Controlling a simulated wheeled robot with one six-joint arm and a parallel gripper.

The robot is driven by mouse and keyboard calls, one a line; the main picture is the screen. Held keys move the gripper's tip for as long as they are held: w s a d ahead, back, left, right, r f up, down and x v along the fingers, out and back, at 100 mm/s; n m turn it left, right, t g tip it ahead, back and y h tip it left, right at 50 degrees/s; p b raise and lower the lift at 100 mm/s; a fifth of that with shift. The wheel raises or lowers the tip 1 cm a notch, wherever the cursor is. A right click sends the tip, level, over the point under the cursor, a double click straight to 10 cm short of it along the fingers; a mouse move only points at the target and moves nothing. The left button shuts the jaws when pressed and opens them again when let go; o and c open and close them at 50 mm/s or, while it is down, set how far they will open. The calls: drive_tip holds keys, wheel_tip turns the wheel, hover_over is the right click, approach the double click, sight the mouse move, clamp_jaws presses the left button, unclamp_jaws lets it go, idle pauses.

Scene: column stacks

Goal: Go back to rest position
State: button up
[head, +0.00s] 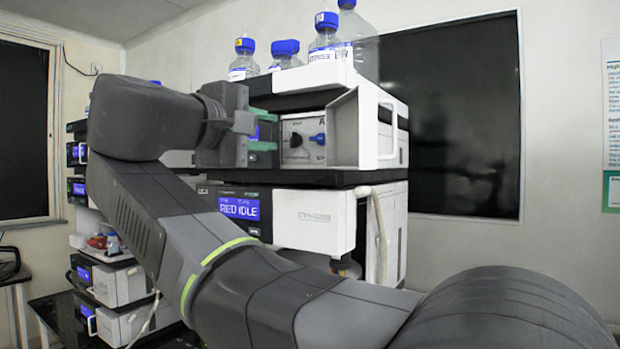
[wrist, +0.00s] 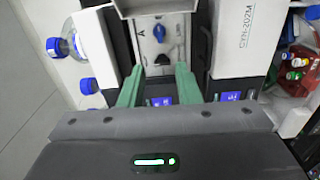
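My gripper (head: 272,130) is raised in front of the upper part of a white instrument stack (head: 315,218), its two green fingers pointing at the stack. In the wrist view my gripper (wrist: 159,80) is open, with a clear gap between the fingers and nothing held. Beyond the fingertips is a light panel (head: 304,141) with a black knob (head: 295,140) and a blue knob (head: 318,139). The knobs also show between and beyond the fingers in the wrist view. Whether a fingertip touches the housing I cannot tell.
Blue-capped bottles (head: 326,40) stand on top of the stack. A lower module has a lit display (head: 240,208) reading "RED IDLE". More instruments (head: 118,284) stand at the left, with small coloured bottles (wrist: 292,76) on one. A dark window (head: 455,115) is behind at the right.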

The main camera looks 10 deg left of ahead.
sight(314, 138)
drive_tip(key=shift+w, duration=0.1)
drive_tip(key=p+x, duration=0.2)
drive_tip(key=x, duration=1.1)
drive_tip(key=shift+w+d, duration=0.1)
drive_tip(key=shift+w, duration=0.2)
